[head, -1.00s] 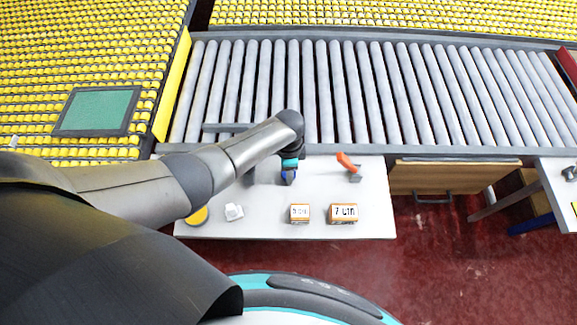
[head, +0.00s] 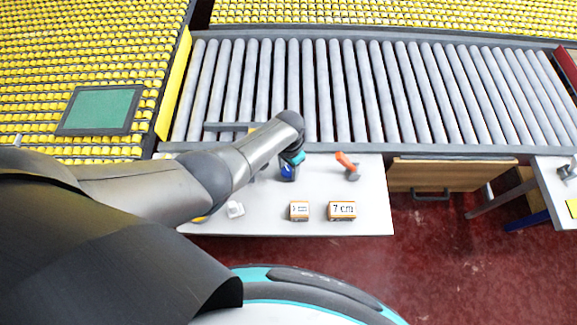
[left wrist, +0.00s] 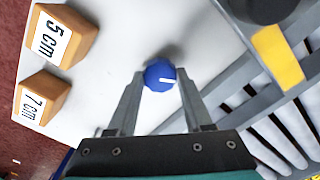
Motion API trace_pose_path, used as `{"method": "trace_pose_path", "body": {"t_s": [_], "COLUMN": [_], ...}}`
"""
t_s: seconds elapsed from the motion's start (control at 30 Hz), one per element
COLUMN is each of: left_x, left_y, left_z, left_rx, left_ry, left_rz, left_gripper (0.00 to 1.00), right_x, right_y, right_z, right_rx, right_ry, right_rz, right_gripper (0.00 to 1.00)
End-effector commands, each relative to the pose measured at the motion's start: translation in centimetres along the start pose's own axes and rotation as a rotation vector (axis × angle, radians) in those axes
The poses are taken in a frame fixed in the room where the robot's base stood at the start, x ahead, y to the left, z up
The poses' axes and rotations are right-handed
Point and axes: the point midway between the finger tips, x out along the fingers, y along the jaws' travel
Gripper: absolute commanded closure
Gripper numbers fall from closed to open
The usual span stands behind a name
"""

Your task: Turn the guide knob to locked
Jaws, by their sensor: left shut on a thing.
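The blue guide knob (left wrist: 160,76) with a white pointer line sits between the two fingertips of my left gripper (left wrist: 160,84) in the left wrist view. The pointer line runs toward the right of that picture. My left gripper (head: 289,170) is shut on the knob and points down at the white table. In the head view the knob is small and mostly hidden by the gripper. I cannot read any lock marking around it. My right gripper is not in view.
On the white table (head: 270,222) stand the 5 cm block (head: 299,211), the 7 cm block (head: 342,211), an orange-handled clamp (head: 347,166) and a small white piece (head: 235,209). A roller conveyor (head: 400,95) lies behind. A wooden drawer (head: 450,176) is to the right.

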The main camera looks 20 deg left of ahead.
Motion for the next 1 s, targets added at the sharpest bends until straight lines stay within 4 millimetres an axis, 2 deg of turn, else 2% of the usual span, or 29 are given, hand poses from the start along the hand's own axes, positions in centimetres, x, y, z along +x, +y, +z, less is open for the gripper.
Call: {"method": "trace_pose_path", "body": {"t_s": [0.5, 0.53, 0.77, 1.0], "left_x": [-0.02, -0.02, -0.02, -0.04], "left_y": [-0.04, -0.03, -0.03, -0.01], "left_z": [0.00, 0.00, -0.01, 0.00], "left_rx": [-0.021, -0.021, -0.018, -0.017], "left_ry": [0.000, 0.000, 0.000, 0.000], "left_rz": [0.000, 0.000, 0.000, 0.000], "left_gripper": [1.00, 0.46, 0.20, 0.19], "right_x": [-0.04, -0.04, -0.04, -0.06], "right_y": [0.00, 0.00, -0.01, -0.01], "right_z": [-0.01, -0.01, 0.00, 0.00], "right_rx": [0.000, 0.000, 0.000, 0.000], "right_ry": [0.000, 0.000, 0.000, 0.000], "right_rz": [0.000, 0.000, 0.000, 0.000], "right_gripper": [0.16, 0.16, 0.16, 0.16]}}
